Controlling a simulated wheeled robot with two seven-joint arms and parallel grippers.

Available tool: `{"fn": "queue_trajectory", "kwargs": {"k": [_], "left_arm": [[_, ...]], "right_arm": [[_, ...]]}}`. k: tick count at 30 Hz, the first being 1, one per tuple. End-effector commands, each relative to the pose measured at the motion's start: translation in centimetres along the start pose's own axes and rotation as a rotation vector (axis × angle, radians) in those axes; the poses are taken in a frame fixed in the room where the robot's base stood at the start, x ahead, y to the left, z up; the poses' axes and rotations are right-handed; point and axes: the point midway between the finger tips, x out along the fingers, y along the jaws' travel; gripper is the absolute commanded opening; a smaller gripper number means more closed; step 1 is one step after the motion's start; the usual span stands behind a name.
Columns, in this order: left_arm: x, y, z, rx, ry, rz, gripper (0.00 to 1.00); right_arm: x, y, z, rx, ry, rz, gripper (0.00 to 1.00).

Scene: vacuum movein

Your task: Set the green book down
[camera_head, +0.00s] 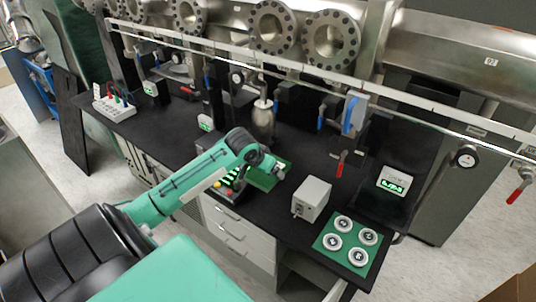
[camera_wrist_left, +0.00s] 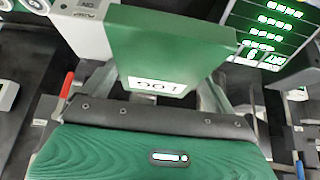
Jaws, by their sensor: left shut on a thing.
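The green book (camera_head: 263,180) is in my left gripper (camera_head: 276,171), over the dark bench top in the head view. In the left wrist view the green book (camera_wrist_left: 170,40) fills the upper middle, with a white label on its near edge. The fingers of my left gripper (camera_wrist_left: 172,92) are shut on it from both sides. I cannot tell whether the book touches the bench. My right gripper is in neither view.
A grey box (camera_head: 311,200) stands just right of the book. A green mat (camera_head: 324,244) with several round pieces lies at the bench's right end. A small box with buttons (camera_head: 229,189) sits to the left. A metal bottle (camera_head: 262,122) stands behind, under pipework.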

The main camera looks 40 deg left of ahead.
Motion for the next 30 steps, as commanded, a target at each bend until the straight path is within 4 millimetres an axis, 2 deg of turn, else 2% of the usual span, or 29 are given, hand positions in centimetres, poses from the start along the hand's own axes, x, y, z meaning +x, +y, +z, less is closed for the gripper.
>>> {"fn": "queue_trajectory", "kwargs": {"k": [6, 12, 24, 30], "left_arm": [[4.8, 0.0, 3.2, -0.002, -0.004, 0.001, 0.62], [8.4, 0.0, 5.5, 0.000, -0.001, -0.001, 0.62], [12.2, 0.0, 7.8, 0.000, 0.000, 0.000, 0.62], [12.8, 0.0, 8.2, 0.002, 0.003, -0.001, 0.62]], "right_arm": [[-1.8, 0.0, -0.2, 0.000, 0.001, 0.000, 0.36], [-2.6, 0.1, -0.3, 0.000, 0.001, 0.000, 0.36], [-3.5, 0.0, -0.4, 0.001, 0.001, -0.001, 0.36], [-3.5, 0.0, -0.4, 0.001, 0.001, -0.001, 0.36]]}}
